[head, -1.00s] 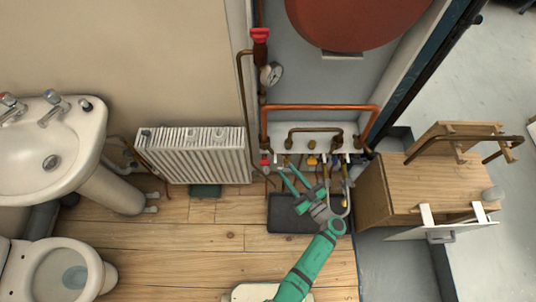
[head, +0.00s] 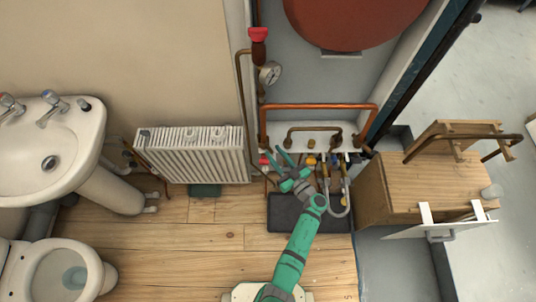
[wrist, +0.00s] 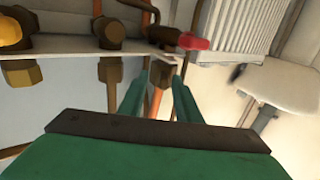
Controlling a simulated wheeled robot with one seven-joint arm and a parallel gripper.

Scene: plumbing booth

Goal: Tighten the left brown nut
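In the wrist view, brown nuts hang under a pale rail. The fingers are apart. In the head view my gripper (head: 275,158) is at the left part of the pipe manifold, near a red valve handle (head: 265,161). The nuts there are too small or hidden to tell apart.
A white radiator (head: 192,155) stands left of the manifold. A copper pipe loop (head: 318,107) and a pressure gauge (head: 270,73) are above. A dark mat (head: 285,215) lies below. A wooden box (head: 430,182) stands at right. The red handle also shows in the wrist view (wrist: 193,42).

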